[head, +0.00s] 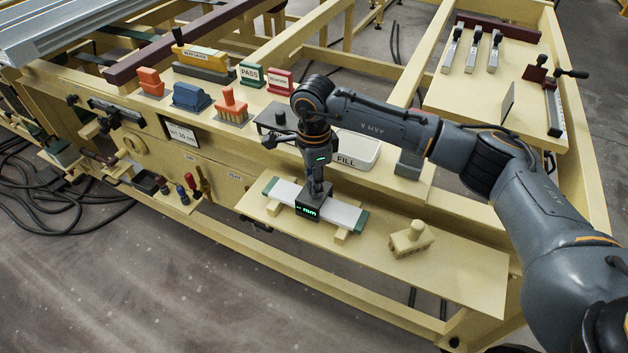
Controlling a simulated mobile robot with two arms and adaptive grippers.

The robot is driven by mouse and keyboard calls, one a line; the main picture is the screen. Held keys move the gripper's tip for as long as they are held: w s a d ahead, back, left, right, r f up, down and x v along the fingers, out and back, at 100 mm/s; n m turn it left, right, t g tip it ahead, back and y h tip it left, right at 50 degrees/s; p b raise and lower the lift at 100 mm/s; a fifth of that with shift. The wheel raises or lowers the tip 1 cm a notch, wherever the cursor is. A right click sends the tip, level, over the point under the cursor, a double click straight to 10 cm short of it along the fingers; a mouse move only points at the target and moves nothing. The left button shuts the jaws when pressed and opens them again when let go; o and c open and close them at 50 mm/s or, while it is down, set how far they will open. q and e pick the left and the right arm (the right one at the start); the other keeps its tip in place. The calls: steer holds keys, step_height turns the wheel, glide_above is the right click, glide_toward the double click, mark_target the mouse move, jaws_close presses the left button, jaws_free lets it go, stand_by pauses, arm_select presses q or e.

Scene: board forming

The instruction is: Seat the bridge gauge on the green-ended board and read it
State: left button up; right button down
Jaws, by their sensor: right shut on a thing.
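The green-ended board (343,214) is a pale strip with a dark green block at each end, lying across wooden supports on the lower shelf. The bridge gauge (308,208) is a small dark block with a lit green display that seems to show dashes and "mm". It is at the middle of the board; I cannot tell whether it touches the board or hovers just above. My right gripper (317,188) points down and is shut on the gauge's upper part. Its fingertips are partly hidden. My left gripper is not in view.
A beige brush-like block (411,238) stands right of the board. Behind, the upper ledge carries a white FILL tray (358,150), a green PASS sign (251,75), a red sign (280,81) and orange and blue tools. The shelf's right end is clear.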

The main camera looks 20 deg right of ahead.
steer(key=shift+f+b, duration=0.9)
steer(key=shift+f, duration=0.2)
steer(key=c, duration=1)
jaws_free()
steer(key=shift+c, duration=0.2)
step_height(320, 180, up, 12)
steer(key=shift+r, duration=0.1)
steer(key=shift+s, duration=0.1)
